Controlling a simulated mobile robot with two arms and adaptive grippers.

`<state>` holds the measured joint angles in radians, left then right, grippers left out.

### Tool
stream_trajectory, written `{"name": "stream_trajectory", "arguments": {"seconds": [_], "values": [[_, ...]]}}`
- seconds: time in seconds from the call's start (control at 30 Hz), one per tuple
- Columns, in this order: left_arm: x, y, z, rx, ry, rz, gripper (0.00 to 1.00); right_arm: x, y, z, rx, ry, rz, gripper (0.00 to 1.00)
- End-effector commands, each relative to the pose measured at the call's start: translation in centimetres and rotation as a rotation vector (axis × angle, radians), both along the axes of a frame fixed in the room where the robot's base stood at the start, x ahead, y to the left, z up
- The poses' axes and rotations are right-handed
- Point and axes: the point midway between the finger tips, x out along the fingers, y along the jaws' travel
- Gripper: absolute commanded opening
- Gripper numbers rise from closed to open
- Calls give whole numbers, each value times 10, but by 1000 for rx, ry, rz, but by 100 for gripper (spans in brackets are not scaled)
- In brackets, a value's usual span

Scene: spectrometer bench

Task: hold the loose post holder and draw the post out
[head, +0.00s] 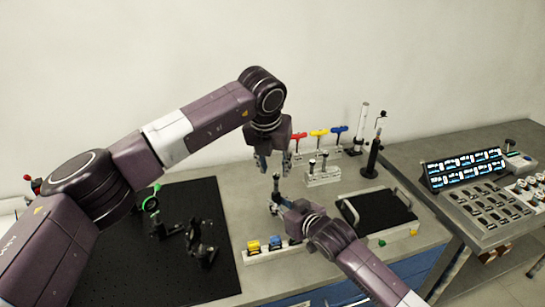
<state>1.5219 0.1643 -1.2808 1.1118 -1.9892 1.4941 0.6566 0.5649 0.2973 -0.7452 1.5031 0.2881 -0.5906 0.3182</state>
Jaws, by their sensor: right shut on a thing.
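The loose post holder (275,198) stands upright on the bench near the middle of the head view, a small dark upright piece. A thin post (276,179) rises from its top. My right gripper (275,206) comes in from the lower right and is shut on the post holder; its fingers partly hide the holder's lower part. My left gripper (274,170) hangs from above, pointing down, with its fingers apart and nothing seen between them. Its tips are close to the top of the post; I cannot tell the exact gap.
A black breadboard (180,270) with optic mounts lies at left. A rack of coloured hex keys (318,140), a small block with posts (322,176) and a tall stand (373,155) stand behind. A black-matted tray (375,212) lies right; a rail with yellow and blue pieces (264,246) lies in front.

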Motion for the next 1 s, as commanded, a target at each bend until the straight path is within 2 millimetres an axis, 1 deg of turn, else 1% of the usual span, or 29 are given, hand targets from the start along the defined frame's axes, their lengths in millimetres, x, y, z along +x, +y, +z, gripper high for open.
{"name": "stream_trajectory", "arguments": {"seconds": [0.03, 0.1, 0.2, 0.33, 0.5, 0.77, 0.87, 1.0], "values": [[3, -1, -10, 0, 4, 2, 34, 0, 0, 0, 0, 0, 0, 0], [8, -2, -23, 0, 3, 3, 34, 0, 0, 0, 0, 0, 0, 0], [14, -4, -37, 0, 3, 2, 34, 0, 0, 0, 0, 0, 0, 0], [20, -5, -51, -1, 1, 3, 34, 0, 0, 0, 0, 0, 0, 0], [24, -5, -60, -1, 0, 2, 34, 0, 0, 0, 0, 0, -1, 0], [25, -5, -61, -1, 0, 2, 34, 0, 0, 0, 0, 0, -1, 0], [25, -5, -61, -1, 0, 2, 25, 0, 0, 0, 0, 0, 0, 0], [25, -6, -61, -1, 0, 2, 10, 0, 0, 0, 0, 0, 0, 0]]}}
